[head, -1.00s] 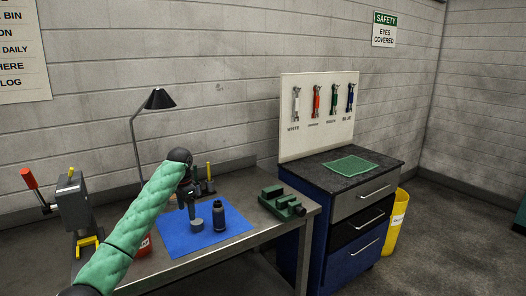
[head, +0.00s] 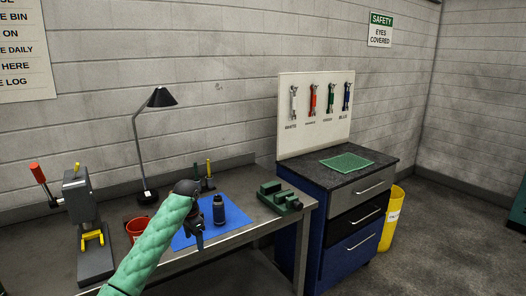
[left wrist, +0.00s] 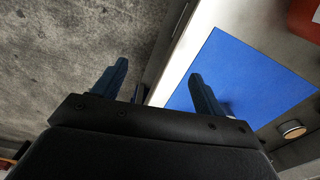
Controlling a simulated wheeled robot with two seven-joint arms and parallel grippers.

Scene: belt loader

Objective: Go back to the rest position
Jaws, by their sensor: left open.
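My left gripper (head: 197,238) is low over the front edge of the workbench, beside the blue mat (head: 238,217). In the left wrist view its two fingers (left wrist: 158,70) are spread apart with nothing between them. The floor and bench edge show beyond them, and the blue mat (left wrist: 255,70) lies to the right. A dark bottle (head: 219,210) stands upright on the mat, right of the gripper and apart from it. My left arm hides part of the mat and bench. My right gripper is not in view.
A red container (head: 135,228) stands just left of my arm. A press with a red-knobbed lever (head: 80,215) is farther left. A desk lamp (head: 140,140) stands behind. A green vise (head: 278,197) sits at the bench's right end, near a blue drawer cabinet (head: 316,228).

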